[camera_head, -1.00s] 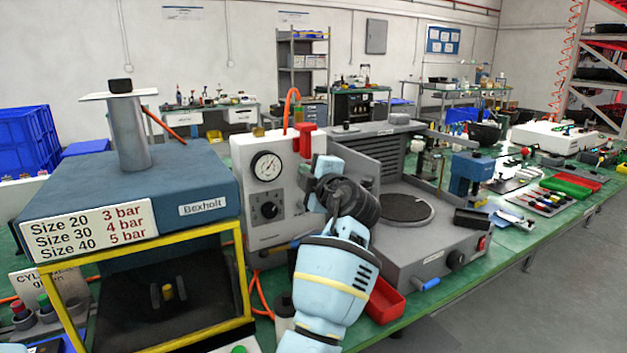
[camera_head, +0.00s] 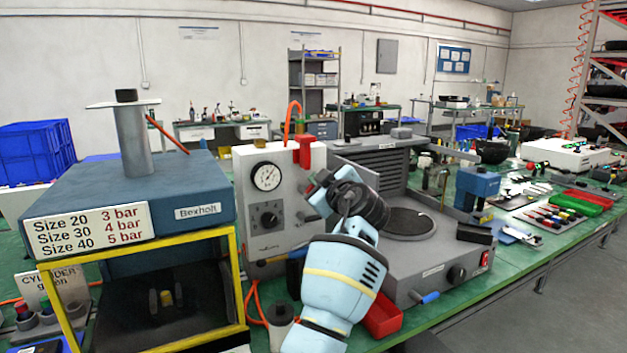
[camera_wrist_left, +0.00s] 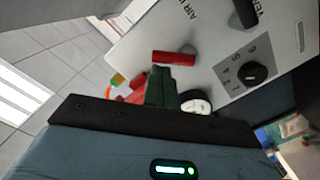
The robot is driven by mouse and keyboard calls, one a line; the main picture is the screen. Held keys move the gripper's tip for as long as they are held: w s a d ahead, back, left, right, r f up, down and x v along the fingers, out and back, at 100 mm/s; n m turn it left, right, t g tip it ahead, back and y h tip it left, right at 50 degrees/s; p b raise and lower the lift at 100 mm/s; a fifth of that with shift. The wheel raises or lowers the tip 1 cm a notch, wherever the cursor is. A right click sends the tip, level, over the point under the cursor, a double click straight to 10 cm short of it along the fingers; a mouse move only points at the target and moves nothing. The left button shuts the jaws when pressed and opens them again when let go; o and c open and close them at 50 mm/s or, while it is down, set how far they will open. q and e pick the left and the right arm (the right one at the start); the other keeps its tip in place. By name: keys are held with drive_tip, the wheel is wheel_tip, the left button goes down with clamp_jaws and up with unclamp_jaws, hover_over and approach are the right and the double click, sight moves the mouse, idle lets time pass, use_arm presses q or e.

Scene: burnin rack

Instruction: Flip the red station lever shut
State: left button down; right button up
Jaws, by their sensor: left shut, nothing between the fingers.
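The white station box (camera_head: 252,217) carries a round gauge, a black dial and a red lever (camera_head: 305,150) at its upper right edge. In the left wrist view the red lever (camera_wrist_left: 174,57) is a short red bar just beyond my fingertips, with a second red part (camera_wrist_left: 136,97) beside them. My left gripper (camera_head: 318,194) is shut and empty, in front of the right side of the box. Its dark fingers (camera_wrist_left: 170,80) point at the panel in the wrist view; I cannot tell if they touch the lever. My right gripper is not in view.
A blue press (camera_head: 120,195) with a yellow frame stands at the left. A grey machine with a round plate (camera_head: 408,222) stands right of my arm, with a red bin (camera_head: 383,316) below. An orange hose loops above the box. The green bench continues right.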

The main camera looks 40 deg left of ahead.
use_arm(q)
drive_tip(key=m, duration=0.2)
drive_tip(key=w+f+m, duration=0.1)
drive_tip(key=m, duration=0.1)
drive_tip(key=w+d+f+m, duration=0.1)
drive_tip(key=m, duration=0.1)
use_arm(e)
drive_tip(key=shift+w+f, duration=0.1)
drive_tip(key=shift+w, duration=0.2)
use_arm(q)
drive_tip(key=shift+r, duration=0.1)
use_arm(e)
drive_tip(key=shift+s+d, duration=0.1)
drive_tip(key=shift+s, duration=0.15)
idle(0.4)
